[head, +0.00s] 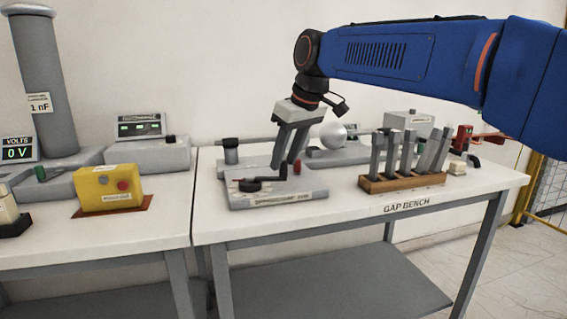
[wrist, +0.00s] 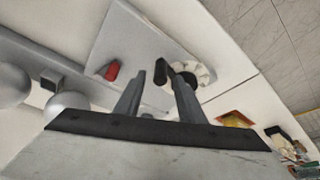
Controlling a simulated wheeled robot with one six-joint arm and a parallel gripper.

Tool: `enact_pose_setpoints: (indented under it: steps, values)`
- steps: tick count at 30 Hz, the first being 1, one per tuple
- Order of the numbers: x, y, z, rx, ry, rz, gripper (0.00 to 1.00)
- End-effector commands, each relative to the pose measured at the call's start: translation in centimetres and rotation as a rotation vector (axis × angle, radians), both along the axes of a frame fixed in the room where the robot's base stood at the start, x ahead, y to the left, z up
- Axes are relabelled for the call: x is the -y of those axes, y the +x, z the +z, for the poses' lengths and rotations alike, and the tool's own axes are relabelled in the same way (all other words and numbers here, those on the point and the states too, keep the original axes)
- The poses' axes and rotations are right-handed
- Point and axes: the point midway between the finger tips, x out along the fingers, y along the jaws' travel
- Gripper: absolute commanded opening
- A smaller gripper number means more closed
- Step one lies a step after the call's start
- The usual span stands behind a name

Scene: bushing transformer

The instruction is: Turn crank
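The crank unit is a grey box (head: 300,196) on the right bench, and it also shows in the wrist view (wrist: 143,50). It carries a dark crank (head: 250,186) with a short arm and a black upright handle (wrist: 161,71). The wrist view shows a pale round dial under the dark hub. My gripper (head: 284,164) is pointed down just above the box. Its two grey fingers are apart (wrist: 160,85). In the wrist view the handle appears between the fingertips, nearer the right finger. I cannot tell whether they touch.
A red knob (wrist: 112,70) shows left of the fingers in the wrist view. A wooden rack (head: 403,182) with several grey blocks stands right of the box. Spheres on rods (head: 333,135) lie behind. A yellow button box (head: 112,189) is on the left bench.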

Motion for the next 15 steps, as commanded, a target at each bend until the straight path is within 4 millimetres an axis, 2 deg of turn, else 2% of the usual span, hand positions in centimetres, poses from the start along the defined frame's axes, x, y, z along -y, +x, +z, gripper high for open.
enact_pose_setpoints:
  steps: [6, 15]
  values:
    - [-0.5, 0.5, -1.6, -0.001, -0.001, 0.000, 0.36]
    - [-0.6, 0.5, -1.9, 0.000, 0.000, 0.000, 0.36]
